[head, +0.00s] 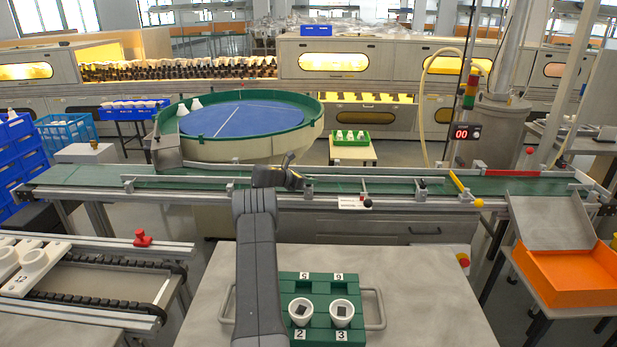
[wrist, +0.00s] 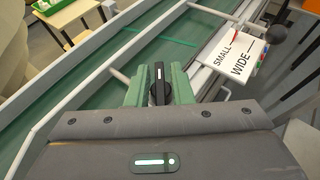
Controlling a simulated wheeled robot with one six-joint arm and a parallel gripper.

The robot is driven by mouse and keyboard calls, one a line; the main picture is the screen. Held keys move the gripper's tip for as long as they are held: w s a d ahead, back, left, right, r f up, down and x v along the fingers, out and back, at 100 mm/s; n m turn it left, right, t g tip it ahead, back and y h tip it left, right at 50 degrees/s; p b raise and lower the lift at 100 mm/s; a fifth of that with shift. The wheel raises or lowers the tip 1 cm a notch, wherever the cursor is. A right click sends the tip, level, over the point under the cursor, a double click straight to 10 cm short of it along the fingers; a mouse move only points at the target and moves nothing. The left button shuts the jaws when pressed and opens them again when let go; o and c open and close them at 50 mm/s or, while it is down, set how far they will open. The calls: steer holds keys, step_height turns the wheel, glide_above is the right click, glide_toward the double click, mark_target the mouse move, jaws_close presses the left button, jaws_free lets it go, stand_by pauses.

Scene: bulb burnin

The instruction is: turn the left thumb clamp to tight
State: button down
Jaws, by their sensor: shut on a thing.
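The left thumb clamp (wrist: 159,84) is a black knob with a white line on its top, seen in the wrist view. My gripper (wrist: 160,86) has its two green fingers closed on the knob, one on each side. The white line points nearly straight up and down in the wrist picture. In the head view my gripper (head: 291,178) is over the near rail of the green conveyor (head: 225,180), and it hides the clamp there. Another dark clamp (head: 421,186) sits farther right along the conveyor.
A white card reading SMALL and WIDE (wrist: 232,50) lies right of the clamp, beside a black ball knob (wrist: 276,34). A green tray (head: 320,318) with white cups stands on the table below. A yellow bar (head: 457,183) crosses the conveyor at right.

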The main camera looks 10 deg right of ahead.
steer(key=shift+m+g, duration=0.3)
stand_by(0.5)
steer(key=c, duration=1.5)
jaws_free()
steer(key=shift+a, duration=0.1)
steer(key=v, duration=1.3)
steer(key=shift+s+a, duration=0.15)
steer(key=shift+a, duration=0.2)
